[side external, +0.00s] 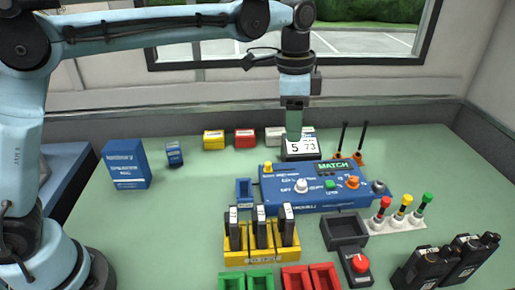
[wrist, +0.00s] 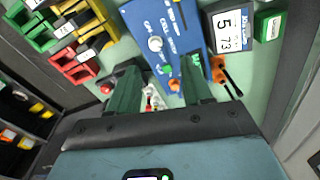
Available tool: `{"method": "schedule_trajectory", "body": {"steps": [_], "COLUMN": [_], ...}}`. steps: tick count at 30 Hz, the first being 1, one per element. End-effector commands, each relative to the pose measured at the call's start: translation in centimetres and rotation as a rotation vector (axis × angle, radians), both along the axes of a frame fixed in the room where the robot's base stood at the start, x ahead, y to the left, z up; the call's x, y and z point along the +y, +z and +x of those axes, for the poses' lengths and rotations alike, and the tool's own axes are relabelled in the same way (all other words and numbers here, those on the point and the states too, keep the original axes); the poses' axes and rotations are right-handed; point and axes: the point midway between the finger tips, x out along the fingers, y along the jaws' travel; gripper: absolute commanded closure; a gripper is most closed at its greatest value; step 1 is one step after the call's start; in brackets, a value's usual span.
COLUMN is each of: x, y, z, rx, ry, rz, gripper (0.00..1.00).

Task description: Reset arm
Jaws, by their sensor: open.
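My gripper (side external: 293,135) hangs pointing down above the back of the blue console (side external: 290,200), in front of a dark display with a white "5 73" card (side external: 302,146). In the wrist view its two green fingers (wrist: 158,75) are spread apart with nothing between them. The console has a lit green "MATCH" screen (side external: 333,166), a white knob (side external: 301,186), a green button (side external: 330,184) and an orange knob (side external: 352,182). It also shows in the wrist view (wrist: 170,50).
A yellow rack (side external: 262,257) holds several dark modules. Red (side external: 310,278) and green (side external: 246,281) bins stand at the front. A dark tray (side external: 344,230), a red-button box (side external: 357,267), coloured levers (side external: 400,215) and radios (side external: 440,264) are at right. The left table is mostly clear.

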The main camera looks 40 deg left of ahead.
Motion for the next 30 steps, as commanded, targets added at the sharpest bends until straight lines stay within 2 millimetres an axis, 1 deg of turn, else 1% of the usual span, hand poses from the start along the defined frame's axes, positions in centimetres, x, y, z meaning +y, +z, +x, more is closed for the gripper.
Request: {"method": "schedule_trajectory", "body": {"steps": [1,6,10,14,20,24,27,30], "x": [1.2,4.6,7.0,9.2,12.2,13.8,14.6,15.2], "y": [0.5,1.5,1.6,1.2,-0.5,-2.3,-3.6,-4.5], "z": [-0.7,-3.1,-5.3,-7.7,-11.6,-14.1,-15.4,-16.2], "rx": [-0.024,-0.112,-0.180,-0.247,-0.348,-0.416,-0.454,-0.481], "ry": [0.050,0.228,0.361,0.493,0.689,0.817,0.889,0.938], "rz": [-0.009,-0.049,-0.084,-0.122,-0.188,-0.237,-0.269,-0.291], "gripper": [0.50,0.50,0.50,0.50,0.50,0.50,0.50,0.50]}}
